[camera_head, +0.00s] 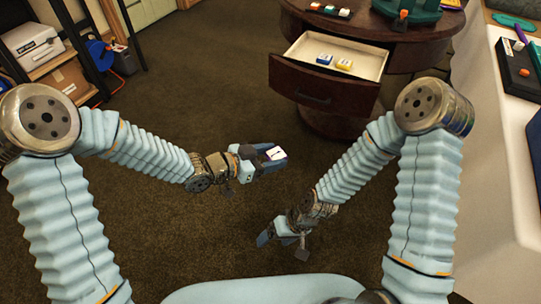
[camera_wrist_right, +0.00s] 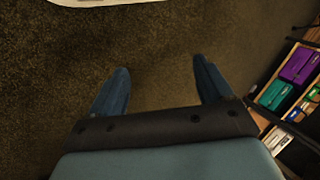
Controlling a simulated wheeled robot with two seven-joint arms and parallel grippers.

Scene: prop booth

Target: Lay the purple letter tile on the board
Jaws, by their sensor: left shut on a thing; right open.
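My left gripper (camera_head: 272,157) is shut on a small tile (camera_head: 275,153) with a pale top and what looks like purple at its edge, held over the floor in front of the open drawer. Its letter is too small to read. My right gripper (camera_head: 282,246) is open and empty, low over the floor; its two spread fingers also show in the right wrist view (camera_wrist_right: 160,92). A narrow dark strip (camera_head: 322,13) with several coloured tiles lies on the round table's top. I cannot tell for certain whether it is the board.
The round wooden table (camera_head: 365,22) has an open drawer (camera_head: 325,94) with a blue tile (camera_head: 324,59) and a yellow tile (camera_head: 344,64) inside. A green object (camera_head: 408,12) stands on the table. A white counter (camera_head: 493,150) with a black case (camera_head: 515,70) runs along the right.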

